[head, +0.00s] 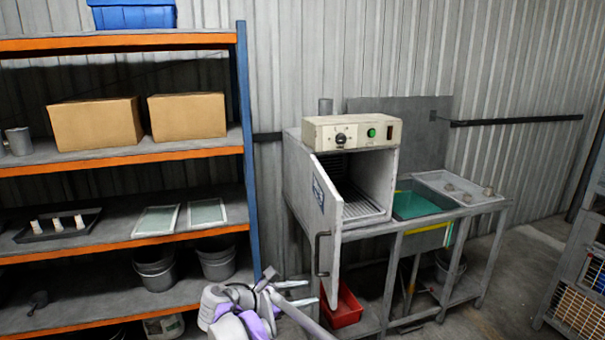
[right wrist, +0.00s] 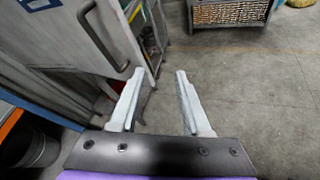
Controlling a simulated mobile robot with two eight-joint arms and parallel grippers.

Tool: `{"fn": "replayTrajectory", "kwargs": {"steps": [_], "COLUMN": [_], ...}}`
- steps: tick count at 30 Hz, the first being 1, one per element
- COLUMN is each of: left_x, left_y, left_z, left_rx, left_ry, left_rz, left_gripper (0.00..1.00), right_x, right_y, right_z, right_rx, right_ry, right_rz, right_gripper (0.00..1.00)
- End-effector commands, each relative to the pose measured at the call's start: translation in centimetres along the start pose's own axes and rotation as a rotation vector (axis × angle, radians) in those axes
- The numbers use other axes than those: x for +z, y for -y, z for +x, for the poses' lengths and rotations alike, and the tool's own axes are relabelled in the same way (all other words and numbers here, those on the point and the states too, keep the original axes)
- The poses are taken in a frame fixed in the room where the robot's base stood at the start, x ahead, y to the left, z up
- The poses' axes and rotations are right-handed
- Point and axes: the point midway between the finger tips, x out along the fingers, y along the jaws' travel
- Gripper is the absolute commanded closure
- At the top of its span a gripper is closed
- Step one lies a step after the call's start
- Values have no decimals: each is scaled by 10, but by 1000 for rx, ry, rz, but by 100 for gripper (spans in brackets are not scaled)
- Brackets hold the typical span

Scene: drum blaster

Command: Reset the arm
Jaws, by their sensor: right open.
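My right gripper (head: 302,293) is low in front of the drying cabinet, beside its open door. In the right wrist view the same gripper (right wrist: 160,80) has its two pale fingers spread, with only floor between them. The cabinet door (head: 326,215) stands swung open toward me, with a dark bar handle (head: 318,254). In the right wrist view the handle (right wrist: 104,38) is up and left of the fingers, apart from them. The cabinet (head: 371,180) shows an inside with slatted racks. My left gripper is in neither view.
A shelf rack (head: 245,130) with boxes, trays and buckets stands at the left. A bench (head: 475,212) right of the cabinet has a green basin (head: 413,205) and a tray. A red bin (head: 346,308) sits below. A cage cart (head: 580,285) is far right. Floor between is clear.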

Motion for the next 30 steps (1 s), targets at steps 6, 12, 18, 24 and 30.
{"fn": "replayTrajectory", "kwargs": {"steps": [6, 12, 18, 24, 30], "left_x": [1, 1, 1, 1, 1], "left_y": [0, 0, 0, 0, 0], "left_z": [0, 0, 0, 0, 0], "left_rx": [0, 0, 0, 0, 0], "left_ry": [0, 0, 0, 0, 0], "left_rz": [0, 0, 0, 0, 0], "left_gripper": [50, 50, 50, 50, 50], "right_x": [33, 39, 24, -4, -25], "right_y": [105, 207, 302, 373, 405], "right_z": [43, 49, 32, 8, -6], "right_rx": [-166, -352, -562, -765, -887], "right_ry": [-230, -404, -531, -609, -641], "right_rz": [365, 765, 1208, 1638, 1890], "right_gripper": [53, 53, 53, 53, 53]}}
